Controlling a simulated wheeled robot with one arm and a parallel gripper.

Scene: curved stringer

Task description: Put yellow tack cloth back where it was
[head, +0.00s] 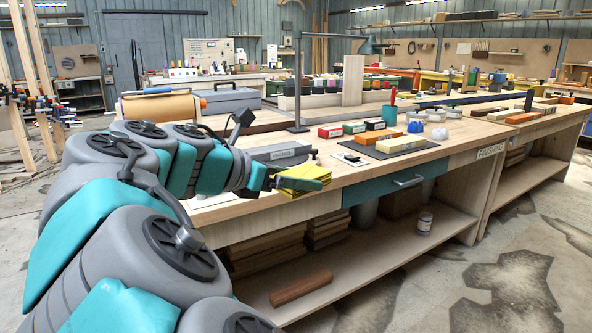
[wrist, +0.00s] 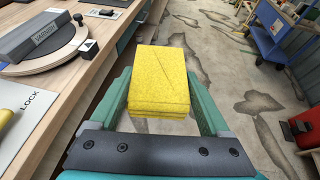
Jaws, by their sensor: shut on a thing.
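The yellow tack cloth (wrist: 160,75) is a folded, layered square pad between the two fingers of my gripper (wrist: 163,98) in the wrist view. My gripper is shut on it. In the head view the cloth (head: 303,173) shows at the end of my arm, by the front edge of the workbench (head: 344,173). In the wrist view the floor shows beyond and beside the cloth, with the bench edge to the left. The gripper's fingertips are partly hidden by the cloth in the head view (head: 297,185).
A grey block marked "VARNISH" (wrist: 42,35) sits on a round plate left of the cloth. A dark mat (head: 400,146) with a pale block, small boxes (head: 330,131) and blue and white lumps (head: 416,126) occupy the bench. A teal drawer (head: 395,182) is below.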

